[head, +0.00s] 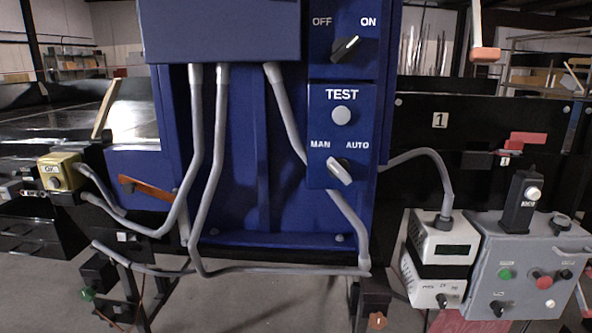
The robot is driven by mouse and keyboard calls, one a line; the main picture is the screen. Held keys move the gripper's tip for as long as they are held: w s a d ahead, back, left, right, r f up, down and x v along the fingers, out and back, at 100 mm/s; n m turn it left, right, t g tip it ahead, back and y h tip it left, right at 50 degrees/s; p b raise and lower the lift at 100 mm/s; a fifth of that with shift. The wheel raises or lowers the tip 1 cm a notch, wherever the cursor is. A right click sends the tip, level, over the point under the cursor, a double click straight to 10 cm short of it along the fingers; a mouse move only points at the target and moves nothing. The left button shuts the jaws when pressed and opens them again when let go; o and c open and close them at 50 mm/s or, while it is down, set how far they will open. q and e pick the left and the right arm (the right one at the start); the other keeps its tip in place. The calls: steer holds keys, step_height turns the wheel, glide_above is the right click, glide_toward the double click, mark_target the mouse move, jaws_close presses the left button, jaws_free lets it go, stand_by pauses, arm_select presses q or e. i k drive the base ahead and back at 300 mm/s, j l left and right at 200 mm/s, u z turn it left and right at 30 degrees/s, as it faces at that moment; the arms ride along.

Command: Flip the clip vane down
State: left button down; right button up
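No part in view is labelled as the clip vane, and I cannot tell for sure which one it is. An orange-brown flat lever (148,188) sits tilted, its right end lower, at the left side of the blue cabinet (240,150). A pale upright strip (106,107) leans at the far left, behind the yellow box. A salmon-coloured piece (485,54) hangs on a thin strip at the top right. A red clamp-like part (526,139) is on the black rail at the right. Neither of my grippers is in view.
The cabinet carries an OFF/ON knob (345,48), a TEST button (341,115) and a MAN/AUTO knob (340,171). Grey conduits (205,190) hang in front. A yellow box (60,171) is left; a white box (440,245) and grey control box (525,265) are right.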

mark_target(113, 87)
steer(key=i+j, duration=0.1)
steer(key=j, duration=0.85)
steer(key=i+j+u, duration=0.1)
steer(key=j, duration=0.4)
steer(key=i+j, duration=0.1)
steer(key=j, duration=0.35)
steer(key=i+j+u, duration=0.1)
steer(key=j, duration=0.4)
steer(key=i+j, duration=0.15)
steer(key=j, duration=0.3)
steer(key=i+j, duration=0.1)
steer(key=j, duration=0.4)
steer(key=i+j+u, duration=0.1)
steer(key=j, duration=0.35)
